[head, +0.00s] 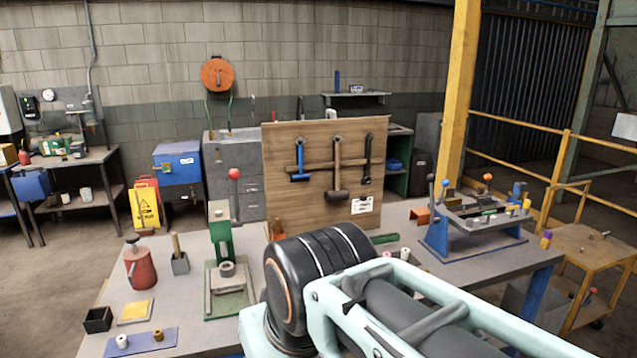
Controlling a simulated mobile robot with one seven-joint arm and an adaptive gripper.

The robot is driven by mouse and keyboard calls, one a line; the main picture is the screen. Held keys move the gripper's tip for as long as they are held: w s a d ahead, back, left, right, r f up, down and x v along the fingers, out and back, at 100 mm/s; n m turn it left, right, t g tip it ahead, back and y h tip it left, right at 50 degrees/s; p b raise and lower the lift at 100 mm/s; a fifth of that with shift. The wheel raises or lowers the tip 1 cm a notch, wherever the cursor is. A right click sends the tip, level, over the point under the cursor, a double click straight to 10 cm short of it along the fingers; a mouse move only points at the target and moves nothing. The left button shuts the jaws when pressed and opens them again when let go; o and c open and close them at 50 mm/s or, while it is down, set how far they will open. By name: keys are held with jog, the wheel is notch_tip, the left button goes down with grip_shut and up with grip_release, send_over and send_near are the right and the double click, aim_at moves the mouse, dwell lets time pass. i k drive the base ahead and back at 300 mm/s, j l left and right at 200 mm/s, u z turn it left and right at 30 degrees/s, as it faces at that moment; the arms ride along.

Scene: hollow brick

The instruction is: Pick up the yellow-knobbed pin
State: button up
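I cannot clearly make out a yellow-knobbed pin. A tilted grey tray (478,224) on a blue stand (437,232) at the right of the bench holds several small parts, too small to tell apart. A small yellow piece (526,204) shows near the tray's right end. A small purple and yellow object (546,240) stands at the bench's right edge, and I cannot tell what it is. My arm crosses the lower middle of the head view and hides part of the bench. My gripper is not in view.
A wooden tool board (290,150) with hammers stands upright mid-bench. A green press (221,235), a red oil can (140,268) and a black box (97,320) stand at the left. A yellow cart (580,262) stands at the right. The bench between board and tray is partly clear.

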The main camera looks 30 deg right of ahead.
aim_at(527, 204)
jog(key=k+l+z, duration=0.15)
jog(key=k+l, duration=0.35)
jog(key=l+z, duration=0.15)
jog(key=z, duration=1.55)
jog(key=i+l, duration=0.25)
jog(key=i, duration=0.3)
jog(key=i+l+u, duration=0.15)
jog(key=i, duration=0.45)
jog(key=i+l, duration=0.45)
jog(key=i+l+u, duration=0.1)
jog(key=i+l, duration=0.2)
jog(key=i, duration=0.35)
jog(key=i+l+u, duration=0.1)
jog(key=i+l, duration=0.25)
jog(key=i, duration=0.2)
